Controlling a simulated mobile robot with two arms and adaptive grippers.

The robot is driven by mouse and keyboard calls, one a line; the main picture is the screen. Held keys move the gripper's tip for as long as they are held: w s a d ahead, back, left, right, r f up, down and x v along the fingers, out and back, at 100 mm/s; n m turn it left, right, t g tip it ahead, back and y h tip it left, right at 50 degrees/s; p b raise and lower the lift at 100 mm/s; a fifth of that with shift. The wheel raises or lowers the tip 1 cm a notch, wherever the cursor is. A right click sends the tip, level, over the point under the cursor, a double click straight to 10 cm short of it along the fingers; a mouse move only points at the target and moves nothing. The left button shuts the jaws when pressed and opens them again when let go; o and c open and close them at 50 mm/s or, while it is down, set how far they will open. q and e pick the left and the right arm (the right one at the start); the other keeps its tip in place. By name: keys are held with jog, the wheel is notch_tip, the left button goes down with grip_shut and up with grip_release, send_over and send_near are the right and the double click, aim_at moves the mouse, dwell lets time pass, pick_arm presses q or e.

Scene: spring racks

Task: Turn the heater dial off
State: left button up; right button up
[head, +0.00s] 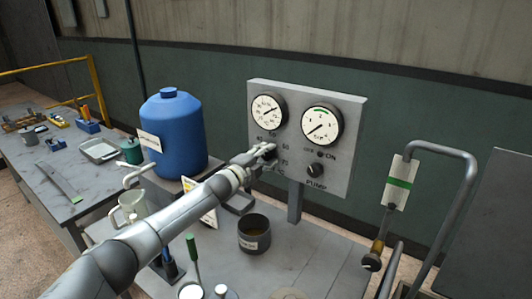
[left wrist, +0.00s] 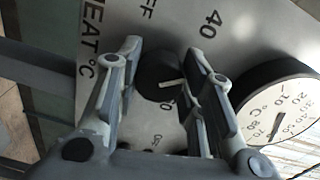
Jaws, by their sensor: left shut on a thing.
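The heater dial (head: 271,149) is a dark round knob low on the left of the grey panel (head: 356,112), mostly hidden by my left gripper (head: 260,155) in the head view. In the left wrist view the black dial (left wrist: 158,72) lies between the two fingers of my left gripper (left wrist: 165,65), which is shut on it. A white mark on the dial points right in that view. Printed "OFF", "40" and "HEAT °C" show around it; the remaining figures are partly covered. My right gripper is in neither view.
Two gauges, left (head: 267,111) and right (head: 321,124), sit above the dial. A pump knob (head: 316,170) is to its right. A bent pipe (head: 470,190) rises at the right.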

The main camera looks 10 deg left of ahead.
pick_arm(q)
jog(key=n, duration=0.3)
jog(key=shift+n+p, duration=0.3)
jog(key=shift+p, duration=0.1)
jog(key=n, duration=0.4)
jog(key=shift+n, duration=0.3)
jog(key=n, duration=0.4)
jog(key=shift+f, duration=0.15)
jog(key=shift+f+n+b, duration=0.1)
jog(key=shift+n+b, duration=0.2)
jog(key=shift+n, duration=1.8)
jog(key=o, duration=1)
jog(key=shift+o, duration=0.2)
